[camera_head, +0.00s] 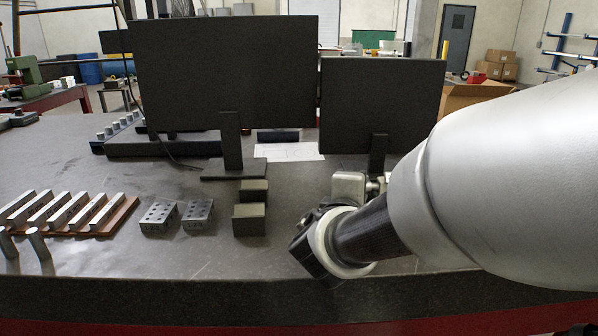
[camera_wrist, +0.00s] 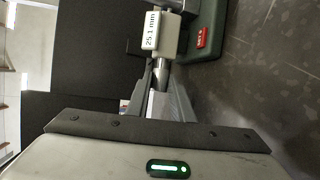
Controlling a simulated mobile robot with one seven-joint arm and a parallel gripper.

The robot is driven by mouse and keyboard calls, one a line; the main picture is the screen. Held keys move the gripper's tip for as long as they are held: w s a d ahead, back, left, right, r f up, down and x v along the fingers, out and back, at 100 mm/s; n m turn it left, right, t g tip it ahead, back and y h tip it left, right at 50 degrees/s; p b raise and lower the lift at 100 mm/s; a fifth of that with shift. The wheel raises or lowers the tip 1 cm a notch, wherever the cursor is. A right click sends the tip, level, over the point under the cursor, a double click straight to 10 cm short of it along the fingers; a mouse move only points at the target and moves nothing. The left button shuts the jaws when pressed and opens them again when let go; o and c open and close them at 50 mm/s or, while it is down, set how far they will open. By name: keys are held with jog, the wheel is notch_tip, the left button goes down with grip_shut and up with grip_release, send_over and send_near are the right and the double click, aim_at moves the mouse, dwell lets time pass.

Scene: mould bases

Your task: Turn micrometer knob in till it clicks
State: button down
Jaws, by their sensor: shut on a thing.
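The micrometer shows in the wrist view as a light grey body (camera_wrist: 165,35) with a white label reading "25.1 mm" (camera_wrist: 152,30). Its metal knob (camera_wrist: 161,71) sticks out towards me. My gripper (camera_wrist: 160,88) is shut on the knob, with one finger on each side; the fingers hide part of it. A dark green base (camera_wrist: 207,25) with a red tag (camera_wrist: 202,38) stands beside the micrometer body. In the head view, my arm's end covers most of this spot, and only a small grey metal part (camera_head: 348,186) shows behind it.
Two dark monitors (camera_head: 225,70) (camera_head: 380,105) stand behind on the dark bench top (camera_head: 120,245). To the left are two dark blocks (camera_head: 249,219), two drilled metal blocks (camera_head: 160,217) and several metal bars on a brown board (camera_head: 122,215). The bench front edge runs below my arm.

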jog(key=shift+f+t, duration=0.3)
jog(key=shift+d+h, duration=0.1)
jog(key=shift+h, duration=0.2)
jog(key=c, duration=1.6)
grip_release()
jog(key=shift+r, duration=0.1)
jog(key=shift+o, duration=0.2)
jog(key=shift+s, duration=0.15)
